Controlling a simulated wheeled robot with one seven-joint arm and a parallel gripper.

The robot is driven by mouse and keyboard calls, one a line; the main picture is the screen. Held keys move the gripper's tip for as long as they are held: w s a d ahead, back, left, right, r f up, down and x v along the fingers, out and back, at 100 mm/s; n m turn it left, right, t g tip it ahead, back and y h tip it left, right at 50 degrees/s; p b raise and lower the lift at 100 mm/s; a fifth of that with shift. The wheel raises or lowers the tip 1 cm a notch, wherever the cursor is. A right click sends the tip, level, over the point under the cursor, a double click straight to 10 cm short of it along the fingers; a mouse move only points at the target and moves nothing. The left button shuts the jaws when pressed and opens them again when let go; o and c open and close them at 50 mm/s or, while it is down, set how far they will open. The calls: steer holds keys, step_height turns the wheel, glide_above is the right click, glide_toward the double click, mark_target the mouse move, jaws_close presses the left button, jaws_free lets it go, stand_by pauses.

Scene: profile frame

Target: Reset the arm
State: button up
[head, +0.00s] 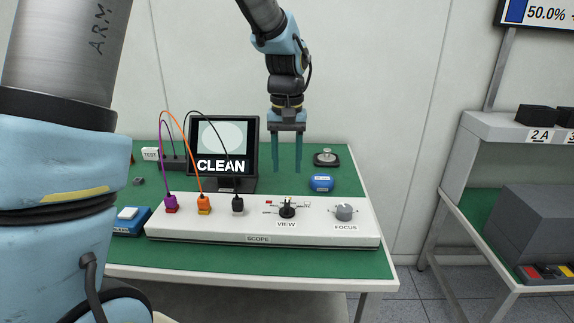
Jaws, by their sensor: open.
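My gripper (286,153) hangs above the table, pointing down, with its two blue fingers apart and nothing between them. It is behind the white SCOPE panel (330,238) and to the right of the monitor (251,142). My arm reaches in from the top of the head view, and a large part of it fills the left side.
The green table (350,268) holds the panel with a VIEW knob (287,211), a FOCUS knob (344,211) and plugged purple, orange and black cables. A blue block (321,183) and a dark scale-like item (327,158) stand right of my gripper. A shelf unit (500,128) is farther right.

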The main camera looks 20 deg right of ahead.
steer(key=s+a+f+n, duration=0.1)
steer(key=s+a+n, duration=0.1)
steer(key=a, duration=1.3)
steer(key=s+a+f+n+t, duration=0.1)
steer(key=s+a+f, duration=0.1)
steer(key=a, duration=1.3)
steer(key=shift+s+f+n+t, duration=0.15)
steer(key=shift+n+t, duration=0.15)
steer(key=shift+n, duration=0.1)
